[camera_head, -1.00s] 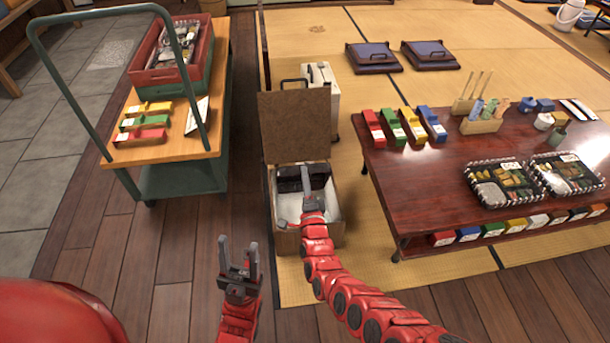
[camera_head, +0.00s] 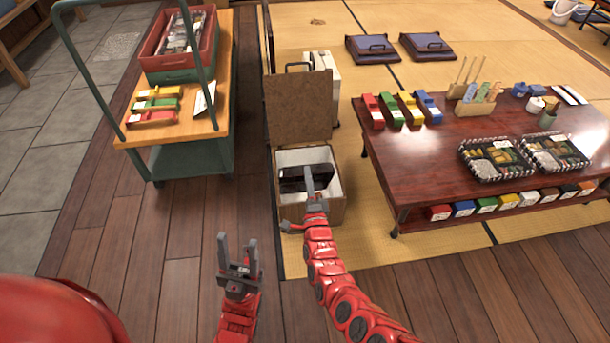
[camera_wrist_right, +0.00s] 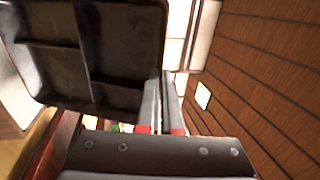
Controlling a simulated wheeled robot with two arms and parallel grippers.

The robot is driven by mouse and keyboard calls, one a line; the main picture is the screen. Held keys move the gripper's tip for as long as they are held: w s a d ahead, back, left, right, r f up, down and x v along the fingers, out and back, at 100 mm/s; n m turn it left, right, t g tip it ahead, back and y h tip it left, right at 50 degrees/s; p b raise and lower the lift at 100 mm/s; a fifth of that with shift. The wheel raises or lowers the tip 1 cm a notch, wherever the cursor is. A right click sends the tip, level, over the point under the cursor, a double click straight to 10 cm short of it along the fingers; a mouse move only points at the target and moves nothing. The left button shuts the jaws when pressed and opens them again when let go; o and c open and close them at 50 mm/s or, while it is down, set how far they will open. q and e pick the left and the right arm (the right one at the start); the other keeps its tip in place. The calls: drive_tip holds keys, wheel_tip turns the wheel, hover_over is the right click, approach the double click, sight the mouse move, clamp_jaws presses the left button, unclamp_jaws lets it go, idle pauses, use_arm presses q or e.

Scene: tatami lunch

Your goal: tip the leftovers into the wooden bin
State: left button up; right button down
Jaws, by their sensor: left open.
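The wooden bin (camera_head: 318,213) stands open on the floor, its brown lid (camera_head: 300,105) upright behind it and its inside white. My right gripper (camera_head: 311,188) reaches over the bin's near side. It is shut on the edge of a dark lunch tray (camera_head: 294,180), which is tilted at the bin's mouth. In the right wrist view the tray (camera_wrist_right: 60,75) shows bare compartments with no food visible, beside the fingers of the right gripper (camera_wrist_right: 160,100). What lies at the bin's bottom is hidden. My left gripper (camera_head: 238,246) is open and empty above the floor, left of the bin.
A low dark table (camera_head: 440,150) at right holds two filled lunch trays (camera_head: 493,160) (camera_head: 554,152), colored boxes and utensils. A green cart (camera_head: 190,160) with a red crate (camera_head: 158,58) stands at left. A pale case (camera_head: 322,85) stands behind the lid. Wooden floor is clear between cart and bin.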

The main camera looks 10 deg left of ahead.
drive_tip(key=s+d+r+m+h, duration=0.1)
drive_tip(key=s+d+r+h, duration=0.1)
drive_tip(key=s+d, duration=0.3)
drive_tip(key=s+d+r+m+h, duration=0.1)
drive_tip(key=s+d+r, duration=0.3)
drive_tip(key=d, duration=0.8)
drive_tip(key=s+d+r+m+t+h, duration=0.1)
drive_tip(key=s+d+r+h, duration=0.2)
drive_tip(key=d, duration=0.6)
drive_tip(key=s+r, duration=0.1)
drive_tip(key=s, duration=0.1)
drive_tip(key=shift+s+r, duration=0.25)
drive_tip(key=shift+s, duration=0.1)
